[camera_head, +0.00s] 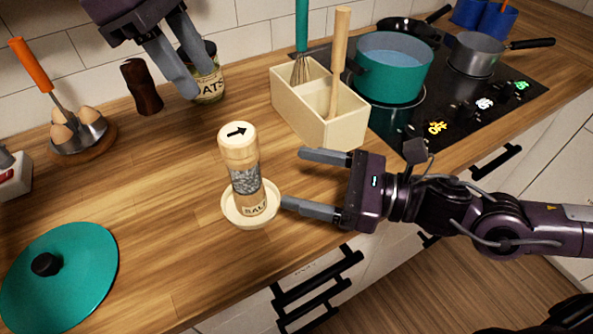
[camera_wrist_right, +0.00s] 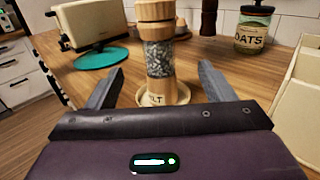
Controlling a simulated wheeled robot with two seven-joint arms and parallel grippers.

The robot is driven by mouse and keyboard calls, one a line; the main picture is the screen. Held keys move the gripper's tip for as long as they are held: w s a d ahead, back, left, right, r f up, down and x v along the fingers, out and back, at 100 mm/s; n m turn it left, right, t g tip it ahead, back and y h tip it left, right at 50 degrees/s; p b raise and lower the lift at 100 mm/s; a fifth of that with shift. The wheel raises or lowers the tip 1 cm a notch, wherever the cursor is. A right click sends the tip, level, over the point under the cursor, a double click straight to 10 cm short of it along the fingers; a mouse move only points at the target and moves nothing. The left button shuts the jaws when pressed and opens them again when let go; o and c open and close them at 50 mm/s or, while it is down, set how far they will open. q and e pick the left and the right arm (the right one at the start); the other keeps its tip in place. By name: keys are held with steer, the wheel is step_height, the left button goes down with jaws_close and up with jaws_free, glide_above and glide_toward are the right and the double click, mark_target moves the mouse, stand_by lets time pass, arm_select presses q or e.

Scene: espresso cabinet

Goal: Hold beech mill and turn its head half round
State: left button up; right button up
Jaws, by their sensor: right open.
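The beech mill (camera_head: 239,155) stands upright on a small round cream saucer (camera_head: 271,209). It has a pale wooden head with a black arrow pointing right, a clear middle with grey grains, and a wooden base marked SALT. My right gripper (camera_head: 292,178) is open and level, just right of the mill, its fingers pointing at it. In the right wrist view the mill (camera_wrist_right: 158,58) stands beyond and between the fingertips, not gripped. My left gripper (camera_head: 200,84) is open and empty, high at the back left, in front of the oats jar (camera_head: 209,88), which it partly hides.
A cream utensil box (camera_head: 332,130) with whisk and wooden tool stands behind my right gripper. A teal pot (camera_head: 391,80) is on the hob. A dark mill (camera_head: 142,88), an egg holder (camera_head: 98,133) and a teal lid (camera_head: 75,270) are left.

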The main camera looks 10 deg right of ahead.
mark_target(233, 164)
steer(key=x, duration=0.3)
steer(key=shift+a+r, duration=0.1)
steer(key=x, duration=0.8)
steer(key=shift+w+a, duration=0.2)
steer(key=shift+a, duration=0.15)
